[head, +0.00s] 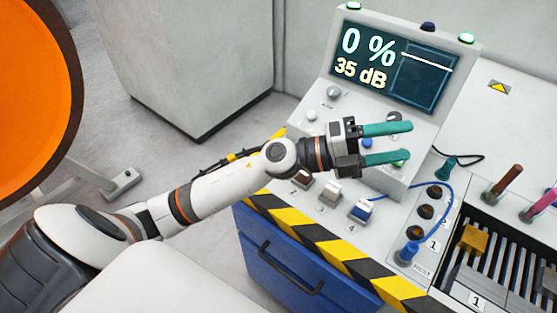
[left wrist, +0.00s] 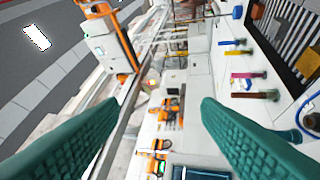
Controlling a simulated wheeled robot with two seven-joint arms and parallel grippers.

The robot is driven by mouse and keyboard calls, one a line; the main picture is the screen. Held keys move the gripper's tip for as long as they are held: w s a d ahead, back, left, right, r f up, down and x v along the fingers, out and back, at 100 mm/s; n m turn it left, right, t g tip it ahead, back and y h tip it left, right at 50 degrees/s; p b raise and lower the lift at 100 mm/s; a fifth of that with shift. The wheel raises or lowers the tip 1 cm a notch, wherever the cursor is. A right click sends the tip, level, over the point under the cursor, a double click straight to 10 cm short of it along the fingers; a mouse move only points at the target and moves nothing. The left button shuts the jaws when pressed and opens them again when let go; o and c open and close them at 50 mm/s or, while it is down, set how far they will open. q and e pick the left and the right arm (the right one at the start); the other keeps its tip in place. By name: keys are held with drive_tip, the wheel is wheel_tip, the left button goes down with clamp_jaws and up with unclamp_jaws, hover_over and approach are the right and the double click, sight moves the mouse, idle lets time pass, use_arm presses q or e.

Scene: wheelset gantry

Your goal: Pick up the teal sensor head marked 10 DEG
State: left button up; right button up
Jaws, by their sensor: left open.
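A small teal piece (head: 446,166) with a dark cable stands on the grey console, right of the screen's base. It looks like a teal sensor head, but no 10 DEG marking can be read on it. My left gripper (head: 409,142) is open and empty, its two teal fingers spread above the console's sloped front. The teal piece is to the right of and a little below the fingertips in the picture, apart from them. My right gripper is not in view.
A blue sensor head (head: 408,253) on a blue cable stands by a row of dark sockets (head: 427,211). A slatted tray (head: 513,277) with a yellow block (head: 473,239) and upright coloured handles (head: 507,182) lie at right. The screen (head: 396,62) rises behind my gripper.

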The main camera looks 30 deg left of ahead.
use_arm(q)
drive_tip(key=w+a+f+m+g+y, duration=0.1)
drive_tip(key=a+f+m+g+y, duration=0.5)
drive_tip(key=f+m+g+y, duration=0.3)
drive_tip(key=w+a+f+n+y, duration=0.15)
drive_tip(key=a+y, duration=0.35)
drive_tip(key=a, duration=0.5)
drive_tip(key=w+a+n+y, duration=0.15)
drive_tip(key=a+y, duration=0.35)
drive_tip(key=a, duration=0.6)
wheel_tip(320, 180, down, 6)
drive_tip(key=shift+s+d+f+p, duration=0.1)
drive_tip(key=shift+s+d+p, duration=0.05)
drive_tip(key=shift+p, duration=0.15)
drive_tip(key=shift+w+d+f+p, duration=0.1)
drive_tip(key=shift+d+f+p, duration=0.05)
drive_tip(key=shift+f, duration=0.75)
drive_tip(key=shift+w+d+f+p, duration=0.1)
drive_tip(key=shift+w+f, duration=0.05)
drive_tip(key=shift+f, duration=0.75)
drive_tip(key=shift+w+d+f+p, duration=0.1)
drive_tip(key=shift+d+f+p, duration=0.05)
drive_tip(key=shift+f, duration=0.75)
drive_tip(key=shift+r, duration=0.1)
drive_tip(key=c, duration=1.1)
